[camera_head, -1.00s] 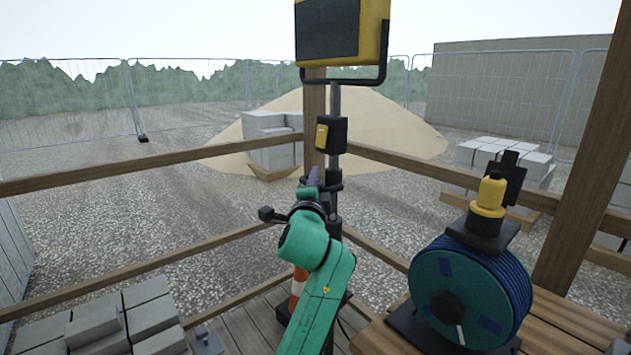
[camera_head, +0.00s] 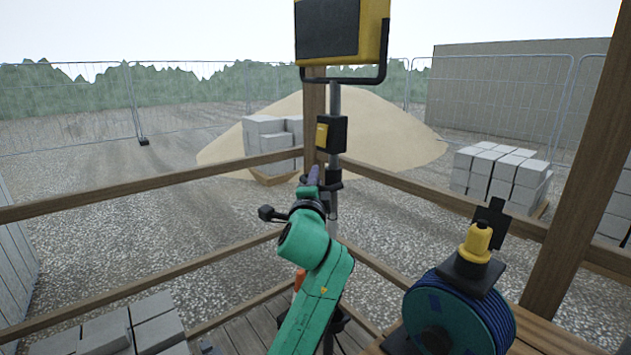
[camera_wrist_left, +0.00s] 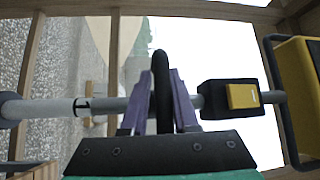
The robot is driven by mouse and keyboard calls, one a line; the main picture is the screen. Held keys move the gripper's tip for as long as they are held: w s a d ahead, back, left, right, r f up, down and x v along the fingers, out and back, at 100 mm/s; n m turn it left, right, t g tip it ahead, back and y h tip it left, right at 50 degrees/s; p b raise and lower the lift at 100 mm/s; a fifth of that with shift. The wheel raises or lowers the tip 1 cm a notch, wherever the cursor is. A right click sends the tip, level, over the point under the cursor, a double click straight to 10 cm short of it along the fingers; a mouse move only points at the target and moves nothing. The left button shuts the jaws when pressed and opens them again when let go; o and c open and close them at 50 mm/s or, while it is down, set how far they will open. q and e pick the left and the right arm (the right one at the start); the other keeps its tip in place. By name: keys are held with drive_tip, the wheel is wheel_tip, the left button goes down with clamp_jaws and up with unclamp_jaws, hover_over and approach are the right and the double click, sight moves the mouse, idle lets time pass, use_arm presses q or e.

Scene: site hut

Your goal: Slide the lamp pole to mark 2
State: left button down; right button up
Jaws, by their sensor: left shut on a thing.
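The lamp pole (camera_head: 334,108) stands upright, with a yellow and black lamp (camera_head: 342,30) on top and a black box with a yellow switch (camera_head: 331,134) below it. My left gripper (camera_head: 313,178) is at the pole below the switch box. In the left wrist view its purple fingers (camera_wrist_left: 162,105) are shut on a black upright handle at the pole, which runs across the picture. A pale pole section with a black mark (camera_wrist_left: 83,106) shows left of the fingers; I cannot read a number. The lower pole is partly hidden behind my left arm. My right gripper is out of view.
A cable reel (camera_head: 455,315) with a yellow-topped black fitting stands on a wooden bench at the lower right. Wooden rails (camera_head: 130,187) and a corner post surround the deck. Grey blocks (camera_head: 105,332) lie at the lower left. An orange cone is mostly hidden behind my arm.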

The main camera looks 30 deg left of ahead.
use_arm(q)
wheel_tip(320, 180, up, 6)
drive_tip(key=p, duration=0.4)
drive_tip(key=shift+r, duration=0.15)
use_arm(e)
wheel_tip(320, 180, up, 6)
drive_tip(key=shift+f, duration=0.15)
use_arm(q)
drive_tip(key=c, duration=0.8)
unclamp_jaws()
drive_tip(key=shift+s, duration=0.1)
drive_tip(key=shift+d+f, duration=0.1)
drive_tip(key=shift+f, duration=0.1)
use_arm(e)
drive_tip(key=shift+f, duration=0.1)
use_arm(q)
drive_tip(key=b+v, duration=0.4)
drive_tip(key=v, duration=1)
drive_tip(key=shift+s, duration=0.25)
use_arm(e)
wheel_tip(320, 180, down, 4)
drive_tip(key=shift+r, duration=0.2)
